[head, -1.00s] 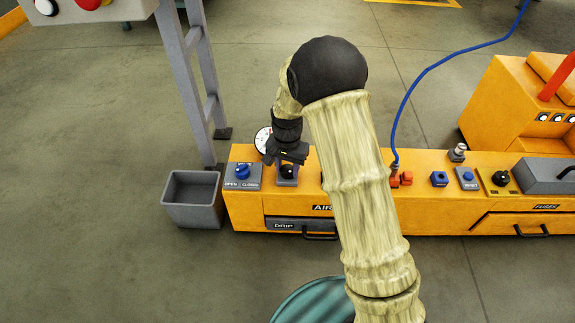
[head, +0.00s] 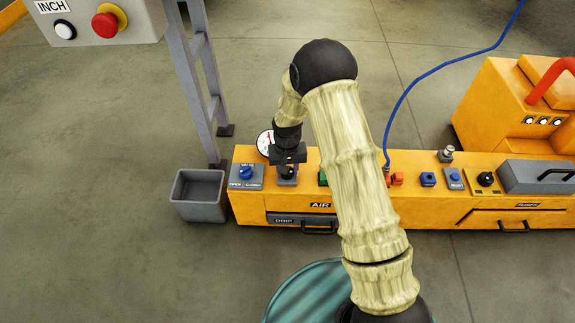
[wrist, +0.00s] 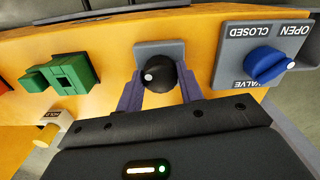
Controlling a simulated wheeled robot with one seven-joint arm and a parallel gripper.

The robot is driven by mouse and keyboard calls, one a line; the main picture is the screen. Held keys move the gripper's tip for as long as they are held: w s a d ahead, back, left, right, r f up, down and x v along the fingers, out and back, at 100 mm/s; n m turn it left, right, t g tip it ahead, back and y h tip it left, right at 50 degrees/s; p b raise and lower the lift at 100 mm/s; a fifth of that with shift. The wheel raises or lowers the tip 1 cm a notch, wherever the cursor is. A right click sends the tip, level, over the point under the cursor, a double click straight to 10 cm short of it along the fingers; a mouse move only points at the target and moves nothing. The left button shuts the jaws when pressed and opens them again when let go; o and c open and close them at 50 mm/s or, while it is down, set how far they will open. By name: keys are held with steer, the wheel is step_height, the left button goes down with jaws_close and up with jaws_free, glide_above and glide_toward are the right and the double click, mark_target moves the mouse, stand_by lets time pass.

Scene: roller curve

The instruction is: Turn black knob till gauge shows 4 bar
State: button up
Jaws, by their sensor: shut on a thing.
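The black knob (wrist: 162,76), with a white dot on its left side, sits on a grey plate in the wrist view. My gripper (wrist: 160,92) has its purple fingers on either side of the knob and is shut on it. In the head view my gripper (head: 287,172) is over the knob's grey mount on the orange bench, and it mostly hides the knob. The gauge (head: 265,141) is a white dial just behind and left of my gripper. It is partly covered, and its reading is too small to tell.
A blue valve knob (wrist: 269,62) marked OPEN and CLOSED is beside the black knob. A green fitting (wrist: 72,76) is on its other side. The orange bench (head: 255,207) has a grey bin (head: 199,210) at its left end. A blue hose (head: 410,90) rises behind my arm.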

stand_by(0.3)
steer(key=o, duration=1)
step_height(320, 180, up, 18)
steer(key=p, duration=0.8)
steer(key=shift+f, duration=0.25)
